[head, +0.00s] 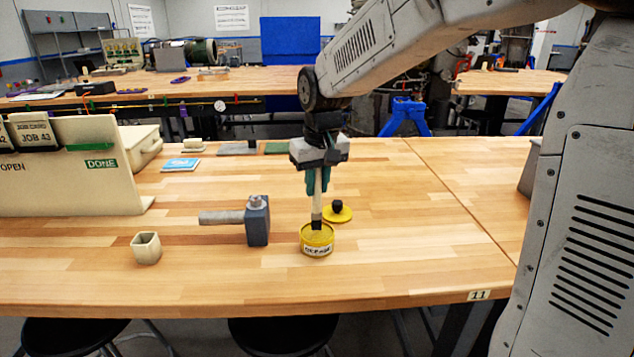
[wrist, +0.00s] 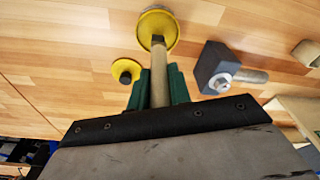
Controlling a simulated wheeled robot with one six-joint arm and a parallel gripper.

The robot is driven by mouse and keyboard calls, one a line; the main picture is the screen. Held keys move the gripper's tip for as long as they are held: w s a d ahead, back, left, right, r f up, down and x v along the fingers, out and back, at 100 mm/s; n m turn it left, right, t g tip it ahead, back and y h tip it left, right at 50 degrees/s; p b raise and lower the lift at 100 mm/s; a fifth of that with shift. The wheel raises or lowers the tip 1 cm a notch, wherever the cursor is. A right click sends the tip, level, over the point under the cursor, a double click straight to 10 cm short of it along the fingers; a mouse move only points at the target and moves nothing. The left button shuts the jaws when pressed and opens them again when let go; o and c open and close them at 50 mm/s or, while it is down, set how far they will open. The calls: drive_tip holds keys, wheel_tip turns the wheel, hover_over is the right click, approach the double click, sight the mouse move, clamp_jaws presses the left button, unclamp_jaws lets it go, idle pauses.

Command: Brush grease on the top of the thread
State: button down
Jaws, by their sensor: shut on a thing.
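My gripper (head: 318,180) is shut on the pale handle of a brush (head: 317,208), which hangs upright with its dark end down. The brush tip is in or at the mouth of a yellow grease tin (head: 317,246); its depth inside is hidden. In the wrist view the brush handle (wrist: 159,78) runs between the green fingers (wrist: 158,88) to the tin (wrist: 158,18). A grey block with a threaded stud and nut on top (head: 256,205) and a horizontal grey rod stands left of the tin. It also shows in the wrist view (wrist: 222,75).
A yellow lid with a black knob (head: 338,212) lies behind the tin. A small square cup (head: 146,248) stands at the left. A cream job board (head: 75,180) stands at the far left. The right of the wooden bench (head: 430,240) is clear.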

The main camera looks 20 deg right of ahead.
drive_tip(key=shift+f, duration=0.6)
idle(1.1)
drive_tip(key=shift+r, duration=3.6)
drive_tip(key=shift+s, duration=0.1)
